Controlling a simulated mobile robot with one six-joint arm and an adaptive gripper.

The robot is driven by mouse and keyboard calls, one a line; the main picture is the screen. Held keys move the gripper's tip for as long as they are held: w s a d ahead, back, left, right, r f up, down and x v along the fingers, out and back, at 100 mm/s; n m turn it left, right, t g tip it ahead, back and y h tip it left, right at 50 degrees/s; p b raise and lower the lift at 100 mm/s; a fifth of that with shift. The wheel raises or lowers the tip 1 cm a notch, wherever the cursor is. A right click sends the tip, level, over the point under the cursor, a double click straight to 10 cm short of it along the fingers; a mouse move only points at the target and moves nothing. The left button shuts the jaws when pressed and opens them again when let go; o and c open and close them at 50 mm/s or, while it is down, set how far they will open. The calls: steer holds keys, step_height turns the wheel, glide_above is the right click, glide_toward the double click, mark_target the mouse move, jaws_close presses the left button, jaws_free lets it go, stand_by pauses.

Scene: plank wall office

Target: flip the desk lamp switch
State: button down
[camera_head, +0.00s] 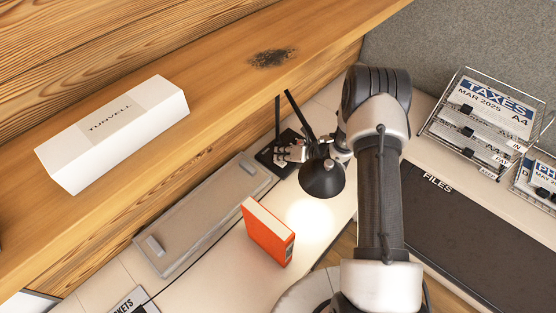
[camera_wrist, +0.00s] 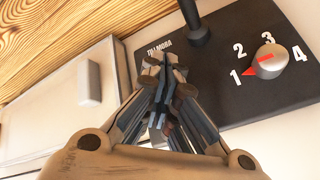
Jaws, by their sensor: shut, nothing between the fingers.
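The desk lamp has a black cone shade (camera_head: 322,180) on thin black arms, and a bright pool of light lies on the desk below it. Its dark base (camera_head: 267,157) is partly hidden behind my gripper. In the wrist view the base (camera_wrist: 215,75) carries the word TILLMORA, a black post and a grey round knob (camera_wrist: 270,60). The knob is ringed by the numbers 1 to 4, and its red pointer faces 1. My gripper (camera_head: 283,153) is shut and empty over the base. In the wrist view its fingertips (camera_wrist: 165,65) are left of the knob, apart from it.
A wooden shelf (camera_head: 215,85) with a white TUNVELL box (camera_head: 112,133) runs along the left. A grey panel (camera_head: 200,215) and an orange-red book (camera_head: 268,233) are near the lamp. A dark FILES mat (camera_head: 470,240) and wire trays (camera_head: 480,125) are at right.

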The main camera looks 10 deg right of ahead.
steer(key=shift+r, duration=0.15)
steer(key=shift+s+r+p, duration=0.1)
steer(key=shift+r+p, duration=0.3)
steer(key=shift+r, duration=0.15)
steer(key=shift+s+d+r+p, duration=0.15)
steer(key=shift+r+p, duration=0.75)
steer(key=shift+r, duration=0.4)
steer(key=shift+s+d+r+p, duration=0.1)
steer(key=shift+r+p, duration=0.75)
steer(key=shift+r, duration=0.4)
